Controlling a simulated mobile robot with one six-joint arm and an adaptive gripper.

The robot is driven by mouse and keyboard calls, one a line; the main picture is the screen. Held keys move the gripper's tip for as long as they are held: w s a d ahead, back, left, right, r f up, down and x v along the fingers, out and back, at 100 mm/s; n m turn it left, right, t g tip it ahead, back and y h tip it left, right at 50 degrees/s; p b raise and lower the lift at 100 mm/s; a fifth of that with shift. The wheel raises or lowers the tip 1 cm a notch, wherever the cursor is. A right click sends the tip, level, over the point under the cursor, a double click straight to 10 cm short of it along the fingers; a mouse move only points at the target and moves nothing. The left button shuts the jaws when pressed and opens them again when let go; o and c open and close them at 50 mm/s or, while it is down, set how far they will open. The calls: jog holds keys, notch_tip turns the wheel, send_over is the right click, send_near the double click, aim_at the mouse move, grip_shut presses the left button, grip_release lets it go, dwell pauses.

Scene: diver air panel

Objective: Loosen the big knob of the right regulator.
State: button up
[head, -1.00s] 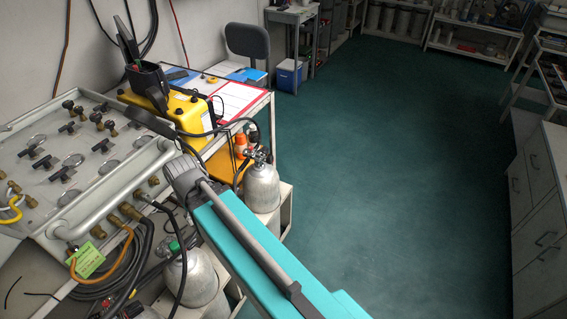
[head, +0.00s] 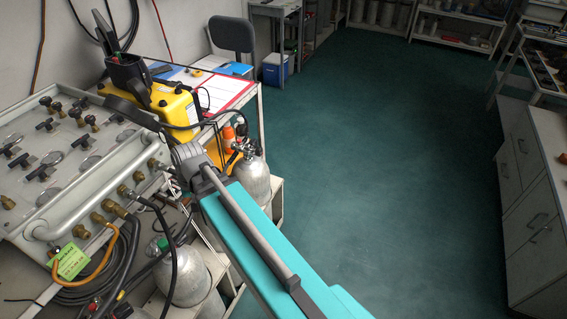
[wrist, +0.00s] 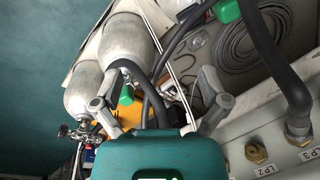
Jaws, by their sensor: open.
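The air panel (head: 25,190) lies at the left in the head view. It carries several black T-shaped handles (head: 45,124), brass fittings and round gauges. I cannot tell which handle is the right regulator's big knob. In the wrist view the panel's edge (wrist: 240,130) shows at lower right, with brass fittings (wrist: 257,152) near labels LP2 and LP3. My gripper (wrist: 165,88) is open and empty in the wrist view, with dark hoses and cylinders behind its fingers. In the head view my arm reaches toward the panel's right side, and its fingers cannot be made out.
Two grey cylinders, one nearer (head: 182,275) and one farther (head: 251,180), stand right of the panel. Dark hoses (head: 125,260) and a green tag (head: 68,262) hang at its front. A yellow case (head: 172,108) sits on a table behind. The green floor at right is clear.

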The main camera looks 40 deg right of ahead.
jog(key=w+d+f+m+t+y+b, duration=0.2)
jog(key=w+d+f+m+y+b, duration=0.2)
jog(key=w+d+f+m+b, duration=0.45)
jog(key=m+t+y+b, duration=0.3)
jog(key=m+t+b, duration=1)
jog(key=m+b, duration=1.15)
send_near(262, 152)
jog(key=shift+s+a+p, duration=0.1)
jog(key=shift+s+p, duration=0.15)
jog(key=shift+p, duration=0.05)
jog(key=shift+w+a, duration=0.15)
jog(key=shift+w, duration=0.1)
jog(key=shift+x, duration=5.2)
jog(key=shift+w+r, duration=0.1)
jog(key=shift+c, duration=0.2)
